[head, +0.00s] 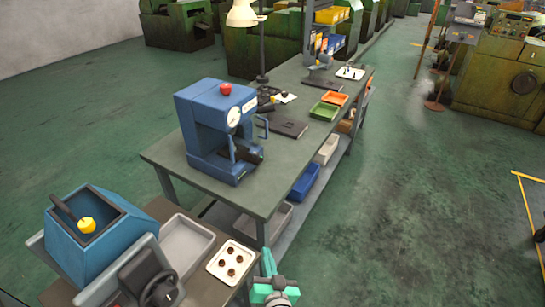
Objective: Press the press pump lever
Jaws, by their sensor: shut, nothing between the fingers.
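A blue bench press (213,125) stands upright on the long table, with a round white gauge on its front and a red knob (225,88) on top. A small handle (263,127) sticks out at its right side. An open blue box-shaped unit (85,240) at the lower left has a dark lever (62,207) slanting up from it and a yellow knob (87,225). I cannot tell which of these is the pump lever. My gripper (268,262), teal, is at the bottom edge, shut and empty, apart from both machines. Its lower part is cut off.
A white tray (233,262) with several dark round parts and a grey tray (186,247) lie on the near table. The long table (262,187) has orange and green bins farther back and a lamp (243,14). Open green floor (400,210) lies to the right.

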